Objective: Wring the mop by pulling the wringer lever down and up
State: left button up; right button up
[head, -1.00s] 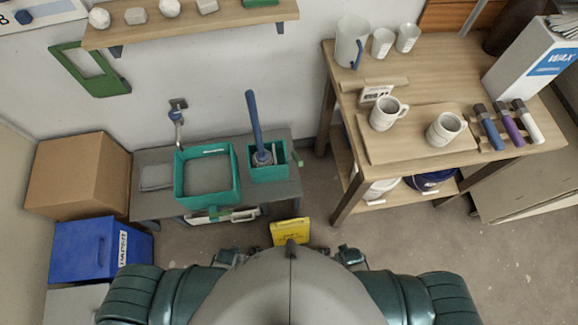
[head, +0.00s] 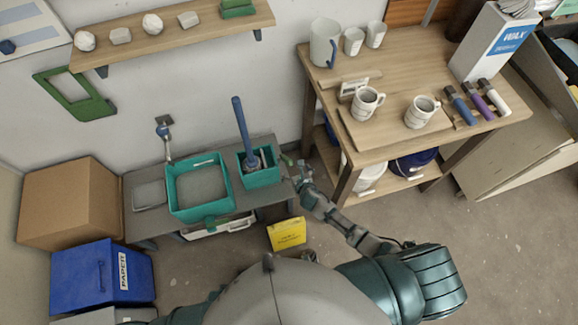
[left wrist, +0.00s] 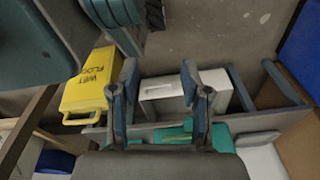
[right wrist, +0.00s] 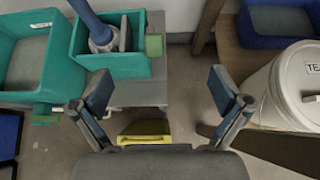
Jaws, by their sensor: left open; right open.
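The mop's blue handle (head: 240,125) stands tilted in the small teal bucket (head: 262,176). In the right wrist view the handle (right wrist: 90,20) enters the bucket (right wrist: 105,66) beside a grey plate. The green wringer lever end (head: 287,160) sticks out at the bucket's right side; in the right wrist view it is a green block (right wrist: 155,45). My right gripper (head: 297,172) is open and empty just right of the bucket, close to the lever; the lever lies ahead, between its spread fingers (right wrist: 160,88). My left gripper (left wrist: 160,82) is open and empty, outside the head view.
A wide teal basin (head: 201,213) stands left of the bucket on the grey bench (head: 143,222). A yellow wet-floor sign (head: 287,233) stands in front. The wooden table (head: 316,72) stands close on the right, with a white lidded bucket (right wrist: 290,90) on its lower shelf.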

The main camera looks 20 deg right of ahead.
aim_at(286, 158)
jog(key=b+x, duration=0.2)
jog(key=x, duration=0.1)
jog(key=b+x, duration=0.4)
jog(key=x, duration=0.1)
jog(key=shift+w+a+f, duration=0.2)
jog(key=shift+a+f, duration=0.1)
jog(key=shift+w+d, duration=0.2)
jog(key=shift+d, duration=0.05)
jog(key=shift+a, duration=0.25)
jog(key=shift+c, duration=0.8)
jog(key=shift+a, duration=0.15)
jog(key=c, duration=1.6)
grip_shut()
pick_arm(q)
jog(key=w+r, duration=0.3)
jog(key=r, duration=0.4)
jog(key=w+r, duration=0.4)
jog(key=r, duration=0.4)
jog(key=shift+w+d+t, duration=0.3)
jog(key=shift+d, duration=0.1)
pick_arm(e)
jog(key=shift+d, duration=0.25)
